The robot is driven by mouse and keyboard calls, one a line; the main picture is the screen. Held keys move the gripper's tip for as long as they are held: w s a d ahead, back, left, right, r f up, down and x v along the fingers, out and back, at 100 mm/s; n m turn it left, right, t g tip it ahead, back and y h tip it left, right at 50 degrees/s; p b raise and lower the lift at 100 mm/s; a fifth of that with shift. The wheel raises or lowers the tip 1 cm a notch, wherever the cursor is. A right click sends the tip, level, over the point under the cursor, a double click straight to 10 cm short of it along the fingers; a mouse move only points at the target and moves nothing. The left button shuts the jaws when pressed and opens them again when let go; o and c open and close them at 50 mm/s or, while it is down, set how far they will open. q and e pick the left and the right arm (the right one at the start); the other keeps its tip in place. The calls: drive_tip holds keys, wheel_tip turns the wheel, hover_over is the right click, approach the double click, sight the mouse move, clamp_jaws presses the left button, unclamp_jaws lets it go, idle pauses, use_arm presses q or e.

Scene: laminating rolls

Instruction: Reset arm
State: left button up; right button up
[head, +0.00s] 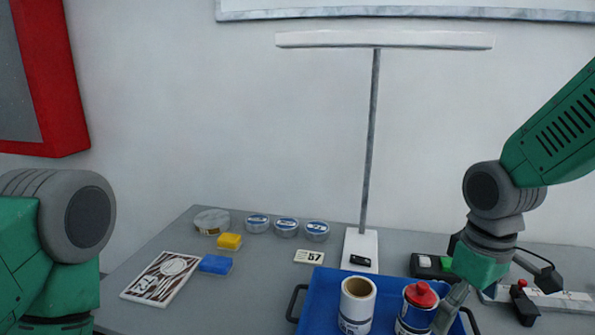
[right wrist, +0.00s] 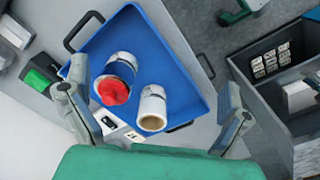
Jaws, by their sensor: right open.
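My right gripper (head: 452,308) points down over the right side of the blue tray (head: 316,290), next to the red-capped can. In the right wrist view the gripper (right wrist: 150,90) is open, its fingers wide apart with nothing held between them. Beyond them lie the blue tray (right wrist: 158,40), the red-capped can (right wrist: 115,85) and the white roll (right wrist: 152,108). In the head view the white roll (head: 356,300) and the can (head: 418,305) stand upright in the tray. My left arm enters at the left edge; its gripper is out of view.
A lamp stand (head: 360,250) rises behind the tray. A power strip (head: 560,298) lies right. A grey compartmented bin (right wrist: 275,65) stands beyond the table.

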drive_tip(key=s+f+m+b, duration=0.1)
drive_tip(key=s+f, duration=0.4)
drive_tip(key=f, duration=0.5)
drive_tip(key=s+f+m+b, duration=0.1)
drive_tip(key=s+f, duration=0.4)
drive_tip(key=f, duration=0.4)
drive_tip(key=s+f+m+b, duration=0.15)
drive_tip(key=s+f, duration=0.25)
drive_tip(key=f, duration=0.6)
drive_tip(key=s+d+f+m, duration=0.1)
drive_tip(key=s+f, duration=0.3)
drive_tip(key=s, duration=0.4)
drive_tip(key=shift+s+d+f, duration=0.15)
drive_tip(key=shift+s+d, duration=0.1)
drive_tip(key=shift+d, duration=0.25)
drive_tip(key=shift+w+m, duration=0.1)
drive_tip(key=shift+m, duration=0.15)
